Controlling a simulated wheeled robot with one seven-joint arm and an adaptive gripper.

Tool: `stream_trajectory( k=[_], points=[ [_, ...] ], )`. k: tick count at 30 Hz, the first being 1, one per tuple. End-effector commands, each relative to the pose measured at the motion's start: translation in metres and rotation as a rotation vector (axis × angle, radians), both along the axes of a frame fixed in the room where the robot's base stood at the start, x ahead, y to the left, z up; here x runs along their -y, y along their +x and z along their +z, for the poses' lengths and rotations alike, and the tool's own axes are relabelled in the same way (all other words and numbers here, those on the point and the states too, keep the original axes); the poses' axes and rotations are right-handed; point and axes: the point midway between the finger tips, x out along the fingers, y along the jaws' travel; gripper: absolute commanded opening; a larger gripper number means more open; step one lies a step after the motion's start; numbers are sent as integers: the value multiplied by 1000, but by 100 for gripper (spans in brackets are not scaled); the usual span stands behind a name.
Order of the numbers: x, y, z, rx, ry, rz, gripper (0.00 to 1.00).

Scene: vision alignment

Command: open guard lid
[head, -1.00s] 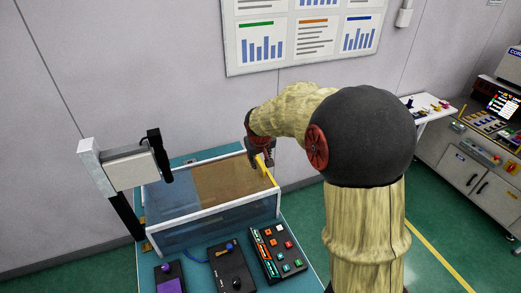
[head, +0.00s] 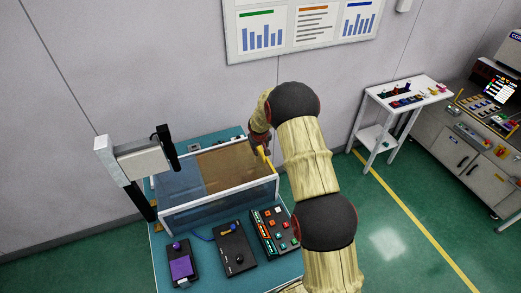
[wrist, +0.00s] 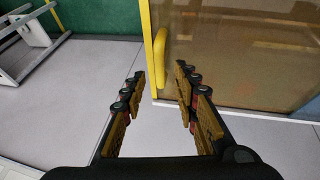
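The guard lid (head: 228,168) is a brown, see-through panel on the right part of the white-framed guard box (head: 220,203). It looks closed in the head view. Its yellow edge and yellow handle (wrist: 161,60) show in the wrist view; a bit of yellow (head: 264,158) shows at the box's right side in the head view. My gripper (wrist: 160,75) is open, its two fingers apart and empty. The handle appears between and just beyond the fingertips; I cannot tell the exact gap. In the head view my gripper (head: 262,143) is partly hidden behind my arm.
The guard box stands on a teal table with a camera post (head: 125,175) at its left. A purple-topped box (head: 181,267), a joystick box (head: 236,255) and a button panel (head: 274,232) lie in front. A white side table (head: 403,100) stands to the right.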

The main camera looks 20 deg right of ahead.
Motion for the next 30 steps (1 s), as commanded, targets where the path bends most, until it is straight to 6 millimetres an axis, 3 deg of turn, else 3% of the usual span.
stream_trajectory(
  k=[9,21,30],
  points=[
    [6,14,-29,1,0,0,30],
    [7,16,-36,1,0,0,30],
    [7,16,-36,1,0,0,14]
  ],
)
